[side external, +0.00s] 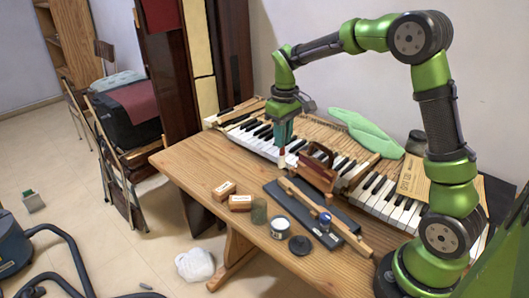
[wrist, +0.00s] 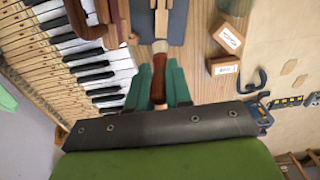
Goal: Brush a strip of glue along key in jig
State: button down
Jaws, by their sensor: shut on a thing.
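My gripper (side external: 284,143) has teal fingers shut on a brush. In the wrist view the brush's red-brown handle (wrist: 157,75) lies between the fingers, with its pale ferrule and tip pointing toward the top. In the side view the brush (side external: 282,159) hangs tip down in front of the piano keys, left of the wooden tool. The dark jig board (side external: 285,203) lies on the table with a long pale wooden key (side external: 301,196) along it. An open jar with white contents (side external: 279,225), apparently glue, stands left of the jig.
A brown wooden tool with a handle (side external: 317,168) stands behind the jig. A black lid (side external: 300,245), a blue-topped container (side external: 325,219), a greenish jar (side external: 259,211) and two small labelled blocks (side external: 240,203) sit nearby. The keyboard (side external: 258,135) runs along the back. The table's left part is clear.

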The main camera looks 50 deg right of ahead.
aim_at(283, 150)
notch_tip(283, 150, down, 4)
jog(key=shift+r, duration=0.25)
jog(key=shift+s+f, duration=0.25)
jog(key=shift+f, duration=0.05)
jog(key=shift+s+a, duration=1.55)
jog(key=shift+s, duration=5.05)
jog(key=shift+w+d, duration=0.5)
jog(key=shift+w, duration=1.75)
jog(key=shift+w+d, duration=0.55)
jog(key=shift+w, duration=1.7)
jog(key=shift+w+d, duration=0.5)
jog(key=shift+w, duration=1.75)
jog(key=shift+w+r, duration=0.15)
jog(key=shift+r, duration=3.9)
